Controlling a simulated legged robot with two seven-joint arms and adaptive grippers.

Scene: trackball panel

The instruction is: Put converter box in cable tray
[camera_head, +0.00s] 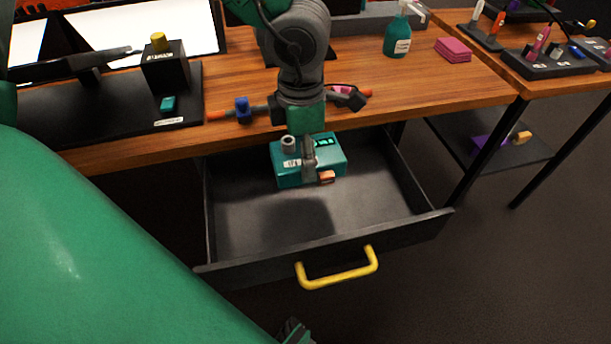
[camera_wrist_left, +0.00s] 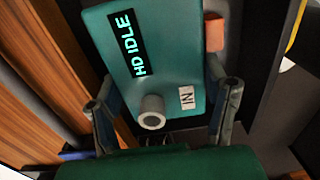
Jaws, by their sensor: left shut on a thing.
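The converter box (camera_head: 335,160) is a teal block with a dark display, a round grey knob and an orange part. My left gripper (camera_head: 309,165) is shut on it from above and holds it over the open drawer. In the left wrist view the converter box (camera_wrist_left: 180,60) sits between the two fingers of my left gripper (camera_wrist_left: 163,95), its display reading "HD IDLE" and a label "IN". The dark drawer (camera_head: 250,215), seemingly the cable tray, has a yellow handle and looks empty.
The wooden desk top (camera_head: 225,80) lies behind the drawer. A cable with a blue clip (camera_head: 242,109) lies near its front edge. A black box with a yellow knob (camera_head: 165,66), a spray bottle (camera_head: 398,38) and pink pads (camera_head: 453,50) stand on the desk.

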